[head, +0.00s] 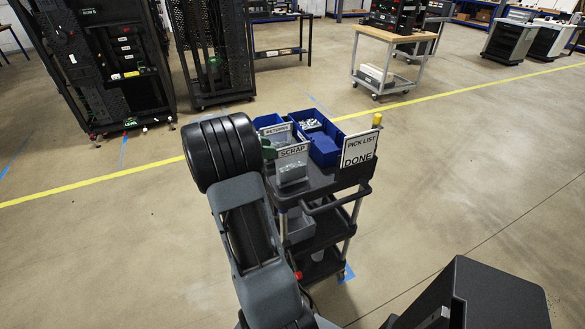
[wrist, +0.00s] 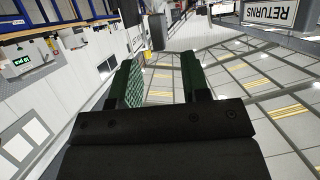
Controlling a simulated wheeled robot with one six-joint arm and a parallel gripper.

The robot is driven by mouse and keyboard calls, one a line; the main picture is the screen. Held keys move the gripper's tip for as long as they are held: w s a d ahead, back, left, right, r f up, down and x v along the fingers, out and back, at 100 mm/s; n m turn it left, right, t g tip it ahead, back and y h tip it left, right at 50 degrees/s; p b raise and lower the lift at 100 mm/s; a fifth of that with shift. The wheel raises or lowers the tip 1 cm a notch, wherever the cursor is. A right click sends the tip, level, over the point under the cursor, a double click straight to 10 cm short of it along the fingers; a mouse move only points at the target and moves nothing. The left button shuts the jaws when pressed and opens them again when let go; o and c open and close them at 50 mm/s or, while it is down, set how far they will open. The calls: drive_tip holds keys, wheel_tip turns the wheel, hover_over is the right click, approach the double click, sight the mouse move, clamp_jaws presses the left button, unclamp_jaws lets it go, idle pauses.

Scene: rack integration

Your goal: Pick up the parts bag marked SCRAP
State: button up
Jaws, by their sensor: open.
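The parts bag marked SCRAP (head: 292,168) stands on the near left part of the dark cart's top in the head view. It looks grey, with a white label along its top. My gripper (wrist: 162,80) shows in the wrist view as two green-padded fingers, spread apart with nothing between them. In the head view my arm hides most of the gripper; a bit of green shows just left of the SCRAP bag. I cannot tell the exact gap between them. The SCRAP bag is not recognisable in the wrist view.
The cart (head: 325,178) also carries blue bins (head: 325,150), a RETURNS sign (head: 275,129) and a PICK LIST DONE sign (head: 359,150). The RETURNS sign appears upside down in the wrist view (wrist: 270,14). Server racks (head: 100,65) stand behind left. Floor to the right is open.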

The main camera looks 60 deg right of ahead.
sight(283, 148)
drive_tip(key=shift+x, duration=3.1)
drive_tip(key=shift+w+f, duration=0.1)
clamp_jaws()
